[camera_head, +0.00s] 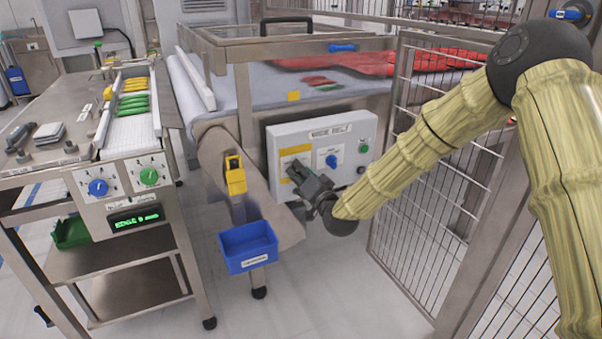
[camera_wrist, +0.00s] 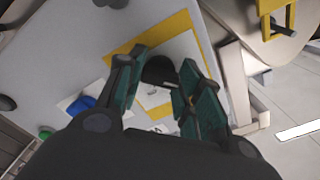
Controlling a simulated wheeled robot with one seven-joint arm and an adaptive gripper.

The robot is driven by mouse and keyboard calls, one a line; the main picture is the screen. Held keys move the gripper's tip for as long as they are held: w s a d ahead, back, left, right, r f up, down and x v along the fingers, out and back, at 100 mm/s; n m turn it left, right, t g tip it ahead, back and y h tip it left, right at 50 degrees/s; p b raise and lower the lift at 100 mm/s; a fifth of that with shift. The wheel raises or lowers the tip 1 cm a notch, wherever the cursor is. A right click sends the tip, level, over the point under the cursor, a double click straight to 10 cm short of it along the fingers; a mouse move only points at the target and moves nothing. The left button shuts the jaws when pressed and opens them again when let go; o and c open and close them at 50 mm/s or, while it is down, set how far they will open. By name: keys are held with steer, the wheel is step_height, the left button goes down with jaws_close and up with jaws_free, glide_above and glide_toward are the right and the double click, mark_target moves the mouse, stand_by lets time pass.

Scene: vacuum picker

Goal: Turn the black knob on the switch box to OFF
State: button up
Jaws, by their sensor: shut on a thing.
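The switch box (camera_head: 342,135) is a light grey panel on the front of the conveyor frame. It carries a yellow-bordered plate (camera_wrist: 197,30). The black knob (camera_wrist: 159,70) sits on that plate, between my gripper's fingers in the wrist view. In the head view the knob is hidden behind my gripper (camera_head: 298,172). My gripper, with dark fingers and green pads, also shows in the wrist view (camera_wrist: 158,88), shut on the knob. The knob's pointer and the plate's markings are too covered to read.
A blue knob (camera_head: 331,161) and a green button (camera_head: 364,148) are to the right on the box. A yellow padlock-like part (camera_head: 235,175) and a blue bin (camera_head: 249,246) are at the left. A wire-mesh fence (camera_head: 430,200) stands close on the right.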

steer(key=shift+f, duration=0.1)
stand_by(0.3)
steer(key=o, duration=1)
steer(key=v, duration=1.2)
